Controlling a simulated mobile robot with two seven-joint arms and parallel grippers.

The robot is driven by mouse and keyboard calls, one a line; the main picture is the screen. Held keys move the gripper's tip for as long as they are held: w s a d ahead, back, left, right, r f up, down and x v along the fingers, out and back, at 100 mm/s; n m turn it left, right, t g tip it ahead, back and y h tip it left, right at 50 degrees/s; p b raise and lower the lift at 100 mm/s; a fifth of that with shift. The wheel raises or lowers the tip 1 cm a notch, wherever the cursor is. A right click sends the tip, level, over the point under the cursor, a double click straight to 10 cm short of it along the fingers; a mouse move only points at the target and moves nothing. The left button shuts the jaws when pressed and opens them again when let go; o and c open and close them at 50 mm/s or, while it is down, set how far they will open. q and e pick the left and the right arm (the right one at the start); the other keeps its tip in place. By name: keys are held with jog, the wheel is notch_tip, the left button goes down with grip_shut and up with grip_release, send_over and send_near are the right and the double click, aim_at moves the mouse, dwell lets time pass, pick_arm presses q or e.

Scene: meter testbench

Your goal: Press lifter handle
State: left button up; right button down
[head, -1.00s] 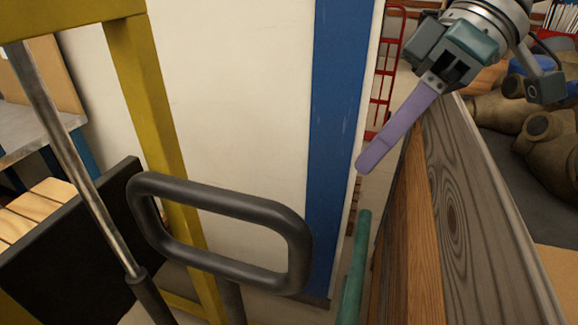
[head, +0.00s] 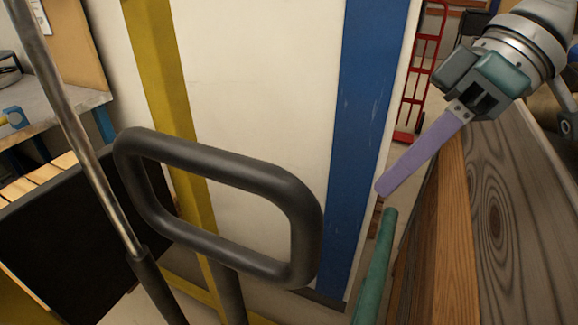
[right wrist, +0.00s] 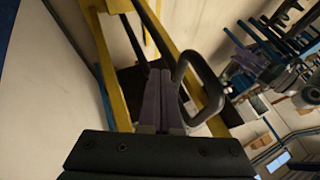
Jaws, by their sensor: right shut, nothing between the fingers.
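A black looped lifter handle (head: 220,170) stands upright in the lower middle of the head view. It also shows just right of the fingertips in the right wrist view (right wrist: 182,66). My right gripper (head: 381,189) is at the upper right of the head view, with its long purple fingers together and empty. They point down and left, apart from the handle and to its right in the head view. In the right wrist view the fingers (right wrist: 160,74) point toward the lifter frame. My left gripper is not in view.
A yellow frame post (head: 170,90) and a thin metal rod (head: 85,140) stand behind and left of the handle. A green bar (head: 377,265) rises below my right fingertips. A wooden panel (head: 495,200) is at the right. A red hand truck (head: 425,70) stands behind.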

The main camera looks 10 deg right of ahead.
jog(key=s+a+f+p, duration=0.2)
jog(key=a+f, duration=0.3)
jog(key=a, duration=0.2)
jog(key=shift+s+a+f+p, duration=0.25)
jog(key=shift+a+f+p, duration=0.05)
jog(key=shift+a+f, duration=0.05)
